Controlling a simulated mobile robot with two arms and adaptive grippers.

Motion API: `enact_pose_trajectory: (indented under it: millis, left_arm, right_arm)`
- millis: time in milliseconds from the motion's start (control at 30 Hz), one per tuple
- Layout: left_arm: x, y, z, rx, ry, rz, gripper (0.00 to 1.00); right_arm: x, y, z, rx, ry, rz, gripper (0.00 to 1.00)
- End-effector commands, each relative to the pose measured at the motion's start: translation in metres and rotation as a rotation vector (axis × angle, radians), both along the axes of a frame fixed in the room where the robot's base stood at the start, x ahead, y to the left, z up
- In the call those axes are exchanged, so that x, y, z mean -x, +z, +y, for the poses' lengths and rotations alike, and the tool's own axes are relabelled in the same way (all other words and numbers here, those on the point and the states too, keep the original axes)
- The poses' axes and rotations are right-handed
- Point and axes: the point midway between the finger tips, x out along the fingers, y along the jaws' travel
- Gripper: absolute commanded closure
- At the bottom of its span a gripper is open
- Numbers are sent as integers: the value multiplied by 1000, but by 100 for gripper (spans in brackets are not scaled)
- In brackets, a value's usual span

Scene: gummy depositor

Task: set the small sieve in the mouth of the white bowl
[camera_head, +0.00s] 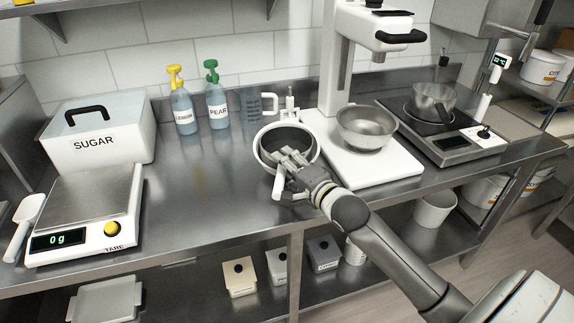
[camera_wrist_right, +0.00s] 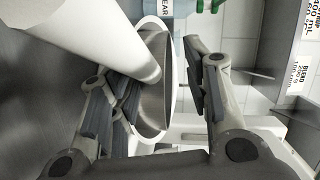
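The white bowl (camera_head: 259,151) stands on the steel bench, left of the white stand mixer's base. A dark grey round lining, which looks like the small sieve (camera_head: 287,139), shows inside its white rim. I cannot tell how evenly it sits. A white handle (camera_head: 279,184) sticks out toward the front, beside my right gripper (camera_head: 289,160). In the right wrist view the handle (camera_wrist_right: 100,40) crosses over one finger, and the round grey inside (camera_wrist_right: 153,85) shows beyond. My right gripper's fingers (camera_wrist_right: 163,90) are apart with no thing clamped between them. My left gripper is not in view.
A steel bowl (camera_head: 367,128) sits on the white base (camera_head: 385,168) at right, beside a hot plate with a pot (camera_head: 432,101). A scale (camera_head: 85,215) and sugar box (camera_head: 100,130) are left. Bench between is clear.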

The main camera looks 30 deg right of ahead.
Motion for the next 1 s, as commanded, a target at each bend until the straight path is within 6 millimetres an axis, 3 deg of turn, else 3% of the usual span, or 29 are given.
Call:
enact_pose_trajectory:
  millis: [367, 1000]
  left_arm:
    - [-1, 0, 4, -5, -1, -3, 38]
    - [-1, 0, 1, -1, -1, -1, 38]
  right_arm:
    - [7, -2, -1, -2, -1, 6, 55]
    - [107, 11, -5, -1, -1, 3, 55]
